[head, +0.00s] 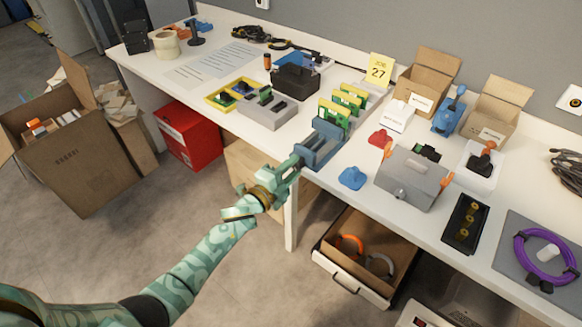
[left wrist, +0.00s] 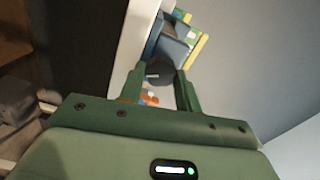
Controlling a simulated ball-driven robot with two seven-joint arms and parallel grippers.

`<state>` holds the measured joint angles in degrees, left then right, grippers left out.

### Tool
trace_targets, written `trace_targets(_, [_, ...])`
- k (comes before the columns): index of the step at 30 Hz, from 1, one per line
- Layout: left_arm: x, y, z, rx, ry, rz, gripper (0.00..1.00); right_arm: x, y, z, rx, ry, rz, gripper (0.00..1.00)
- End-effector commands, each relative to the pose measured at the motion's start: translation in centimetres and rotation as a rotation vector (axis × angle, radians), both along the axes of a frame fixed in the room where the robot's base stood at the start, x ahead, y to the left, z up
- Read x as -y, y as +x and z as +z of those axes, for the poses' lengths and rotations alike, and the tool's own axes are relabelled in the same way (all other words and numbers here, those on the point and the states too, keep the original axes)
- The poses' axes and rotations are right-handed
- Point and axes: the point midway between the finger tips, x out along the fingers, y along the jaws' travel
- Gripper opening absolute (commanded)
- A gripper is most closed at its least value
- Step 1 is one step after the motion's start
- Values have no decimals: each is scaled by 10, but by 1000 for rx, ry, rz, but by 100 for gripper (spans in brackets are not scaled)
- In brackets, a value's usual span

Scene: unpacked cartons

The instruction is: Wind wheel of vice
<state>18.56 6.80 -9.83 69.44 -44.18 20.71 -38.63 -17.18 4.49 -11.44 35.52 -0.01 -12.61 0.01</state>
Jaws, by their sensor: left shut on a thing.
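The blue-grey vice (head: 324,147) sits at the front edge of the workbench. My left gripper (head: 296,162) reaches up to its front end from the lower left. In the left wrist view a dark round wheel (left wrist: 158,71) lies between the two fingers of my left gripper (left wrist: 159,78), which is shut on it. The vice body (left wrist: 172,48) shows just beyond the wheel. In the head view the wheel is mostly hidden by the gripper. My right gripper is not in view.
Green boards in a rack (head: 340,105) stand behind the vice. A blue piece (head: 352,178) and a grey box with orange handles (head: 411,177) lie to its right. An open drawer (head: 365,255) juts out below the bench. Open floor lies left of my arm.

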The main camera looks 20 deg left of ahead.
Motion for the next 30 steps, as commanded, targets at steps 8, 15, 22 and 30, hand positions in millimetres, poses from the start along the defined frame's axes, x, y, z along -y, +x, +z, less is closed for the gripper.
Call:
trace_targets(8, [-2, 0, 1, -90, -242, 3, 11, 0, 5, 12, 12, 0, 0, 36])
trace_targets(15, [-2, 0, 1, -168, -456, 3, 11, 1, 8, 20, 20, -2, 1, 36])
trace_targets(22, [-2, 0, 1, -243, -661, 3, 11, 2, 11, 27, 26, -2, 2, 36])
trace_targets(30, [-2, 0, 0, -331, -901, 4, 11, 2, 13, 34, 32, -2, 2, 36])
